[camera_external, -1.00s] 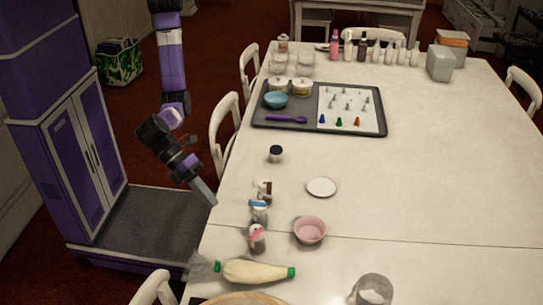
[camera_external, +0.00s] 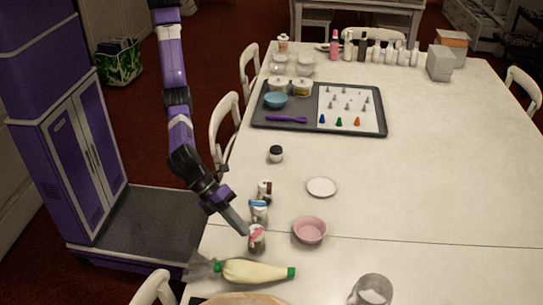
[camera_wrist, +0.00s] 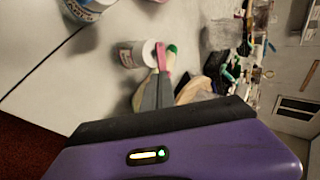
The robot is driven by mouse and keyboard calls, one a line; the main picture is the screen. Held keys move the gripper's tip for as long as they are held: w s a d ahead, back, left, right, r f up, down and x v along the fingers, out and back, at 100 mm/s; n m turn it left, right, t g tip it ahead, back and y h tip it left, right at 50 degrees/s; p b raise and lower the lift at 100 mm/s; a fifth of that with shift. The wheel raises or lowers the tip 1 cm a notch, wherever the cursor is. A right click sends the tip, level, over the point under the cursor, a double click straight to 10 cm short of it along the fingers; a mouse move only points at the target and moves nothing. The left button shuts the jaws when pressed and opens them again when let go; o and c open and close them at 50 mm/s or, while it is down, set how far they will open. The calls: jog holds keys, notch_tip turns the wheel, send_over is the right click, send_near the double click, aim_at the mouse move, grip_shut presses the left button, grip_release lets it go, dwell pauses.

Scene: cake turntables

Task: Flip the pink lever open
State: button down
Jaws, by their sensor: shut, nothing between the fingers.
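The pink lever (camera_external: 257,231) sits on top of a small jar (camera_external: 257,245) near the table's left edge. In the wrist view the pink lever (camera_wrist: 161,56) stands out from the lid end of the labelled jar (camera_wrist: 131,54). My gripper (camera_external: 243,232) is shut and empty, its fingertips just left of the jar's top. In the wrist view the grey fingertips (camera_wrist: 159,76) are close to the lever; I cannot tell whether they touch it.
A jar with a blue lever (camera_external: 258,209) stands just behind, and another small jar (camera_external: 264,189) behind that. A pink bowl (camera_external: 310,230) is to the right. A piping bag (camera_external: 255,272) with green ends lies in front. The table's right middle is clear.

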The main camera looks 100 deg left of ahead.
jog(key=shift+w+d+n+y+b, duration=0.1)
jog(key=shift+d+n+y+b, duration=0.2)
jog(key=shift+n+b, duration=0.3)
jog(key=b, duration=0.1)
jog(key=d+n+y+b, duration=0.1)
jog(key=b, duration=0.1)
jog(key=shift+w+f+n+t+y, duration=0.25)
jog(key=shift+w+n+t+y, duration=0.05)
jog(key=shift+w, duration=0.05)
jog(key=w+n+y+b, duration=0.1)
jog(key=b, duration=0.1)
jog(key=w+d+n+y+b, duration=0.1)
jog(key=n+b, duration=0.1)
jog(key=b, duration=0.1)
jog(key=shift+d+r, duration=0.25)
jog(key=shift+r, duration=0.05)
jog(key=shift+s+a+p, duration=0.1)
jog(key=shift+a+p, duration=0.15)
jog(key=shift+p, duration=0.1)
jog(key=shift+s+a+p, duration=0.15)
jog(key=shift+a+p, duration=0.15)
jog(key=shift+p, duration=0.25)
jog(key=shift+s+a, duration=0.1)
jog(key=shift+a, duration=0.1)
